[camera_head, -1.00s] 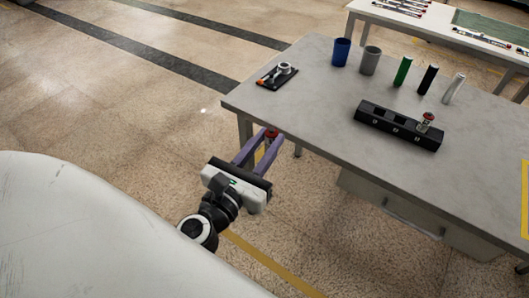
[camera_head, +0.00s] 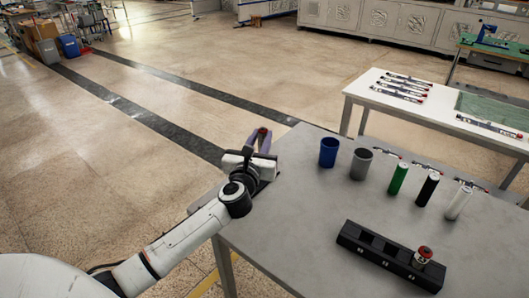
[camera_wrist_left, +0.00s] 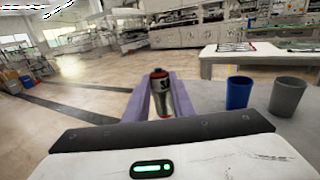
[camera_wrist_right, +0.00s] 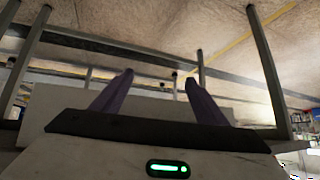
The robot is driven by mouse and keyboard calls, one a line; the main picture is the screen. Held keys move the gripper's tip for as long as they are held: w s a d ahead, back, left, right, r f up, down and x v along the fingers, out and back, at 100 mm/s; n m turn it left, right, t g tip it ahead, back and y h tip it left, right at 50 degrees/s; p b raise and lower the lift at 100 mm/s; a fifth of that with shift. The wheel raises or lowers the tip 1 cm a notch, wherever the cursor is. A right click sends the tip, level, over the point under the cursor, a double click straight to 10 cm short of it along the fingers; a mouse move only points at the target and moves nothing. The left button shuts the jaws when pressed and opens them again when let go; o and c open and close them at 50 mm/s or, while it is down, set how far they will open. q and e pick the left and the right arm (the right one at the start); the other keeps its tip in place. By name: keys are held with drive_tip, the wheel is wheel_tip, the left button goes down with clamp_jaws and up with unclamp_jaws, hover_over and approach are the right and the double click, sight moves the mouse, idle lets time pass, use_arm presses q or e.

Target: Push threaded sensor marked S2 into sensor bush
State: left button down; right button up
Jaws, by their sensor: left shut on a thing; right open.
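My left gripper (camera_head: 261,142) is shut on a silver threaded sensor (camera_wrist_left: 161,95) with a red top. In the left wrist view the sensor stands upright between the purple fingers. Its dark label shows an "S"; the digit is hard to read. In the head view this gripper is over the table's left end, its fingers pointing away. A black block (camera_head: 376,262) with square openings lies on the table; a second red-topped sensor (camera_head: 423,254) stands in its right end. I cannot tell which opening is the sensor bush. My right gripper (camera_wrist_right: 160,82) is open and empty, under a table-like frame.
Blue (camera_head: 328,152) and grey (camera_head: 360,164) cups and green (camera_head: 398,178), black (camera_head: 427,188) and white (camera_head: 459,202) cylinders stand in a row behind the block. The grey tabletop (camera_head: 300,215) is clear left of the block. A white table (camera_head: 430,115) stands beyond.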

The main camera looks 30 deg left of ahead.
use_arm(q)
drive_tip(key=shift+w+a+r, duration=0.15)
drive_tip(key=shift+w+a, duration=0.1)
drive_tip(key=shift+w, duration=0.15)
drive_tip(key=shift+s+r, duration=0.1)
drive_tip(key=shift+s, duration=0.05)
wheel_tip(320, 180, down, 6)
drive_tip(key=b, duration=0.4)
drive_tip(key=shift+r+p, duration=0.1)
drive_tip(key=shift+p, duration=0.3)
idle(1.9)
drive_tip(key=shift+f+b, duration=1.3)
drive_tip(key=shift+f, duration=0.35)
